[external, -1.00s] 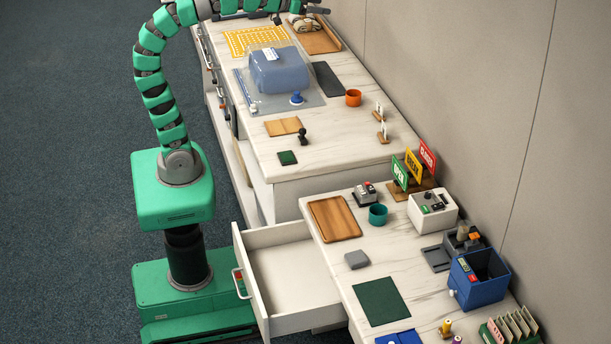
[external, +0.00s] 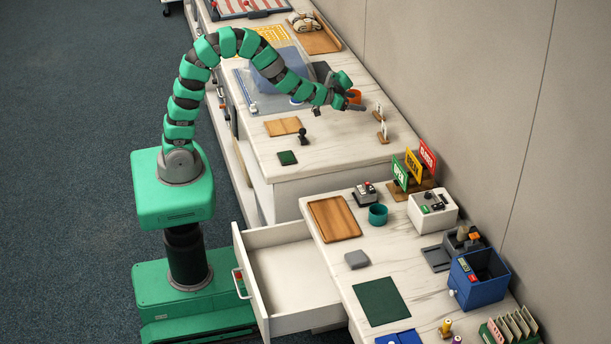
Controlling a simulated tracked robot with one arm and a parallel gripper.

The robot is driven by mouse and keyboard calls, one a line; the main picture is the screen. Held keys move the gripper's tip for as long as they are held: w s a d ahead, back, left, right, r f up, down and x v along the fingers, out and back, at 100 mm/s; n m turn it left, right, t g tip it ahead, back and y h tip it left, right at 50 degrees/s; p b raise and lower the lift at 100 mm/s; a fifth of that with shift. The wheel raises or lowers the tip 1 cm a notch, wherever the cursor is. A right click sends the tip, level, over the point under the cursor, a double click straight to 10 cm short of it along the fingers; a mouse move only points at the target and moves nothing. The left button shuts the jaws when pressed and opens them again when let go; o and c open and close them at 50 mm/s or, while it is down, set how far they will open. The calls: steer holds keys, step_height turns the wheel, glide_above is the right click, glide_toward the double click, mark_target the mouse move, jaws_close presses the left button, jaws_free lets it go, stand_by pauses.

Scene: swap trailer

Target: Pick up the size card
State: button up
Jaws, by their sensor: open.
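Two small white cards stand upright on little wooden holders near the right edge of the far counter: one farther back (external: 379,110) and one nearer the camera (external: 384,130). Their print is too small to read, so I cannot tell which is the size card. My gripper (external: 357,95) is just left of the farther card, its fingers apart and pointing toward it. It appears empty and not touching either card. An orange cup (external: 355,97) shows partly hidden behind the fingers.
A blue bin (external: 267,66) under my arm is partly covered. A wooden board (external: 284,126), a dark stamp (external: 303,135) and a green pad (external: 287,158) lie nearer. The wall rises right of the cards. A drawer (external: 290,275) stands open beside my base.

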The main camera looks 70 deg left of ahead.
mark_target(379, 104)
steer(key=b+x, duration=0.1)
steer(key=x, duration=0.6)
steer(key=shift+w+f, duration=0.15)
steer(key=shift+w, duration=0.2)
steer(key=shift+r+b+x, duration=0.15)
steer(key=shift+b+x, duration=0.15)
steer(key=shift+x, duration=1.2)
steer(key=shift+r+b+x, duration=0.15)
steer(key=shift+b+x, duration=0.15)
steer(key=shift+x, duration=1.2)
steer(key=shift+w, duration=0.15)
steer(key=c, duration=1.1)
